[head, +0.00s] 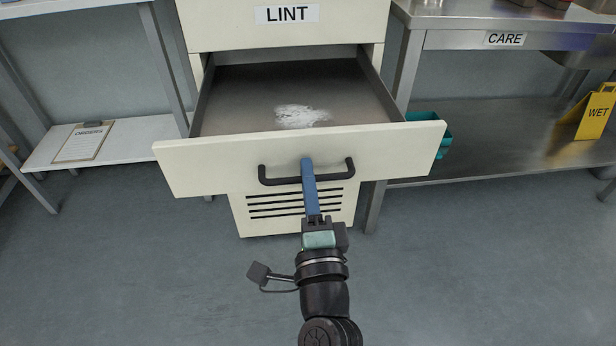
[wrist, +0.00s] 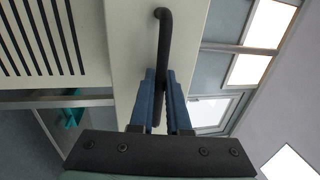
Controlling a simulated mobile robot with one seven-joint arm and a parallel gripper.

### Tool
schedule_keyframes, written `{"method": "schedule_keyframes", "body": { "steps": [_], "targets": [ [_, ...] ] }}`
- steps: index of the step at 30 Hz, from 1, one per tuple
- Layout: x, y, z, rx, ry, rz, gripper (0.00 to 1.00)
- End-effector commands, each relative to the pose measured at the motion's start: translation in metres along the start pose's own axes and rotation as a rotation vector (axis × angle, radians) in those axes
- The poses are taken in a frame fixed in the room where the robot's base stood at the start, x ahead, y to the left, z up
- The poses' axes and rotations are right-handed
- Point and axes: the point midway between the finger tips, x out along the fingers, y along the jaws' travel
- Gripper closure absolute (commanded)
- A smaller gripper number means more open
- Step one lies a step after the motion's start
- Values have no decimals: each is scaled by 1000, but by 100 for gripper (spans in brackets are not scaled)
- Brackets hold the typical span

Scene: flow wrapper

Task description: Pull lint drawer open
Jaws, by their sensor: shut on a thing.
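The lint drawer (head: 225,165) is pulled well out of the cream cabinet in the head view, with its grey inside showing. A patch of white lint (head: 302,116) lies on its floor. The dark bar handle (head: 335,172) runs across the drawer front. My gripper (head: 307,165) has its blue fingers shut on the middle of the handle. The wrist view shows the two blue fingers (wrist: 162,85) on either side of the handle (wrist: 164,35). The exact contact is partly hidden by the fingers.
A "LINT" label (head: 286,14) marks the cabinet above the drawer. A left shelf holds a clipboard (head: 83,142). On the right are a metal "CARE" table (head: 455,40), a teal bin (head: 440,135) and a yellow "WET" sign (head: 596,112). The floor in front (head: 180,270) is clear.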

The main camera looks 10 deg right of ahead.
Motion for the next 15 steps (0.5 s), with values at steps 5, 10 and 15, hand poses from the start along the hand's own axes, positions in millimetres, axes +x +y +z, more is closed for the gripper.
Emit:
{"method": "schedule_keyframes", "body": {
  "steps": [5, 10, 15],
  "targets": [
    [0, 0, 0, 0, 1, -1, 78],
    [0, 0, 0, 0, 1, -1, 73],
    [-1, 0, 0, 0, 1, 0, 73]
  ]
}}
